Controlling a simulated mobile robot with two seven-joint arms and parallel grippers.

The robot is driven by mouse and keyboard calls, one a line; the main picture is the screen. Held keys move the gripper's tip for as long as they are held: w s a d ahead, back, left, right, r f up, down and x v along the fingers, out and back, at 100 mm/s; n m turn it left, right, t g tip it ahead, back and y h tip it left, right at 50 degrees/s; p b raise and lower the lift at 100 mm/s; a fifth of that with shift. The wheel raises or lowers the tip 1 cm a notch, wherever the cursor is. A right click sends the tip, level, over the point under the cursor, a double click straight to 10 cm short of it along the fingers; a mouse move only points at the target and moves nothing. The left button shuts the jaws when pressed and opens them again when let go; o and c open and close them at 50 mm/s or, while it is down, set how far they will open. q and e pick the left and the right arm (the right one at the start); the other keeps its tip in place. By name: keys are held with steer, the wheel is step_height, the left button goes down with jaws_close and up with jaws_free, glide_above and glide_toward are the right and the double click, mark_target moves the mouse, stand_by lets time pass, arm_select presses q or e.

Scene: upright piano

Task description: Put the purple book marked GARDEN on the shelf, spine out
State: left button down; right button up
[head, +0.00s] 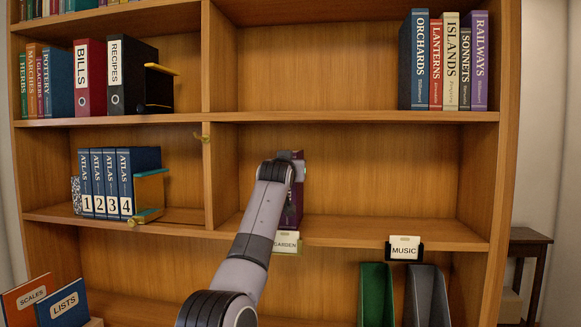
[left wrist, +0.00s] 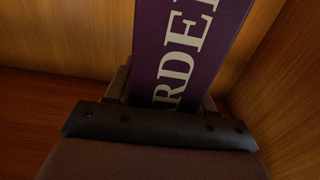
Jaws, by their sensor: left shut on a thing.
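The purple book (head: 295,207) stands in the middle-row compartment on the right, near its left side, mostly hidden behind my arm in the head view. In the left wrist view, its spine (left wrist: 172,45) faces the camera with white letters "RDE" showing. My left gripper (head: 292,160) is shut on the book, and its jaws (left wrist: 165,104) sit on both sides of the spine. The shelf board (head: 350,230) under the book carries a GARDEN card (head: 286,242) on its front edge. Whether the book's bottom touches the board is hidden. My right gripper is not in view.
The compartment is bare to the right of the book. A MUSIC card (head: 404,248) sits on the board's front edge. A wooden divider (head: 222,180) stands to the left, with ATLAS volumes (head: 110,183) beyond it. Green and grey holders (head: 376,293) stand below. RAILWAYS (head: 479,60) and other books stand above.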

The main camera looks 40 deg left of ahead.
arm_select(q)
steer(key=shift+r, duration=0.1)
steer(key=shift+c, duration=1.6)
jaws_free()
steer(key=shift+s, duration=0.1)
steer(key=b+v, duration=0.3)
steer(key=v, duration=0.4)
